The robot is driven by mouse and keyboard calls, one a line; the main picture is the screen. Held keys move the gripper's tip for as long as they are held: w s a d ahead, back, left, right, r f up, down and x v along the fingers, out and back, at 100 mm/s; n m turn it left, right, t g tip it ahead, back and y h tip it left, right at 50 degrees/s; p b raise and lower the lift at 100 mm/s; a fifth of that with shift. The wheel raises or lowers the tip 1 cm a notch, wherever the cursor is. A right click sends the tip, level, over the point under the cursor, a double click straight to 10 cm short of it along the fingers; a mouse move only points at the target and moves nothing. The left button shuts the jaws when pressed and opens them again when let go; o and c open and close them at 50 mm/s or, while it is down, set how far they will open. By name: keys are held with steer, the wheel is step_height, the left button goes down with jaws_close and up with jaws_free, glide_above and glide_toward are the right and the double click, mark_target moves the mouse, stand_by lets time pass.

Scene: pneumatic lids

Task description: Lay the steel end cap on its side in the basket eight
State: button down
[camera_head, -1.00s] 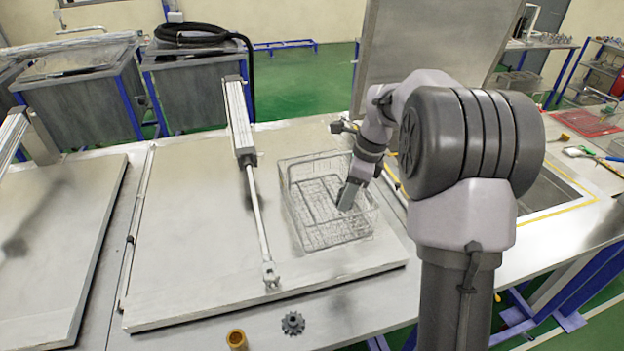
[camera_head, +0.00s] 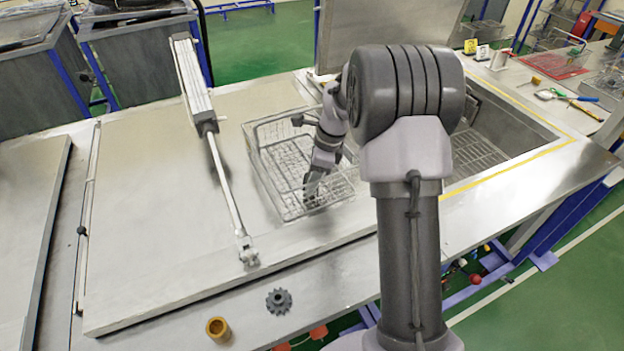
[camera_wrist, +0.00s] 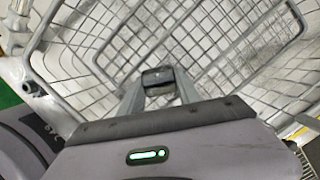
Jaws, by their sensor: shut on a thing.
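My gripper (camera_head: 308,194) is pointed down inside the wire basket (camera_head: 262,180), near its front wall. In the wrist view the fingers (camera_wrist: 158,86) are shut on a small dark grey metal piece (camera_wrist: 158,77), which looks like the steel end cap. The piece is between the fingertips, with the basket mesh (camera_wrist: 60,68) behind it. I cannot tell whether it touches the basket floor. The basket stands on a flat closed lid. I cannot read any number on the basket.
A pneumatic cylinder (camera_head: 193,85) with its rod lies left of the basket. A grey gear (camera_head: 279,301) and a brass-coloured ring (camera_head: 218,328) are on the front ledge. An open tank (camera_head: 500,135) is at right, beside a raised lid (camera_head: 385,35).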

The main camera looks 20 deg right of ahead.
steer(key=c, duration=0.8)
jaws_free()
steer(key=shift+f, duration=0.1)
steer(key=shift+c, duration=0.2)
steer(key=p+v, duration=0.3)
steer(key=v, duration=1)
steer(key=s+a+r+n+t, duration=0.2)
steer(key=s+a+r+n, duration=0.6)
steer(key=s+a+r, duration=0.15)
steer(key=s+a+n+t, duration=0.1)
steer(key=s+a+n, duration=0.3)
steer(key=s, duration=0.4)
steer(key=s+a+n+t, duration=0.1)
steer(key=s+a+n, duration=0.3)
steer(key=s+n, duration=0.3)
steer(key=shift+s+a+n+h, duration=0.3)
steer(key=shift+s+a, duration=0.05)
steer(key=shift+s, duration=0.65)
